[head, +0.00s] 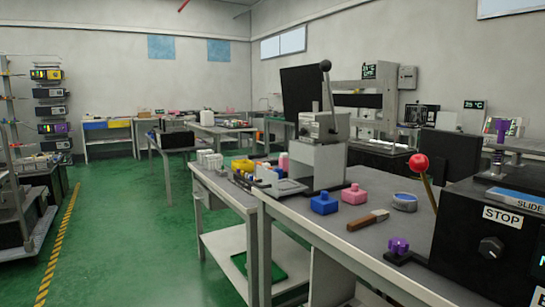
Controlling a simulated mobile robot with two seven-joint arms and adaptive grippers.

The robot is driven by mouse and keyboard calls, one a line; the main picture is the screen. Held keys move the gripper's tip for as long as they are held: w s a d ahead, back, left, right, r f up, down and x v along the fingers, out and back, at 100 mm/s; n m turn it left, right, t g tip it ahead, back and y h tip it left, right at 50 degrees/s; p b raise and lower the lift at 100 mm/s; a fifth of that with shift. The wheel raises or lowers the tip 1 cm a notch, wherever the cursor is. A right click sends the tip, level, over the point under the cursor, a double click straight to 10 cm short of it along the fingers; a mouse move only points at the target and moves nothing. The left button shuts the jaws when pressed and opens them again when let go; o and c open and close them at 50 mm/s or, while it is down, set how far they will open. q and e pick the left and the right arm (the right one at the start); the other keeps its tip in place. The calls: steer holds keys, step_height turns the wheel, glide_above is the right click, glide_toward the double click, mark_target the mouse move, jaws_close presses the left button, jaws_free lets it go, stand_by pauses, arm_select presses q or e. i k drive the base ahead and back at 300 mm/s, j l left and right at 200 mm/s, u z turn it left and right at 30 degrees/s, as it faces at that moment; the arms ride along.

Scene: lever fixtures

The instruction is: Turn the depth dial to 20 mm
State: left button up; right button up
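No dial marked depth or 20 mm can be read in the head view. A purple lobed knob (398,246) stands low beside that box. A round grey-blue piece (404,201) lies on the bench. I cannot tell which of these, if any, is the depth dial. Neither of my grippers is in view.
A red-balled lever (419,163) rises beside the black box. A grey lever press (318,130) stands farther back. Blue (324,203) and pink (354,195) blocks and a wooden-handled tool (368,220) lie on the grey bench (315,230). Green floor at left is open.

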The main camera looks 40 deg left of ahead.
mark_target(301, 131)
steer(key=u, duration=1.15)
steer(key=i+j+z, duration=0.2)
steer(key=i+j, duration=0.15)
steer(key=j, duration=0.2)
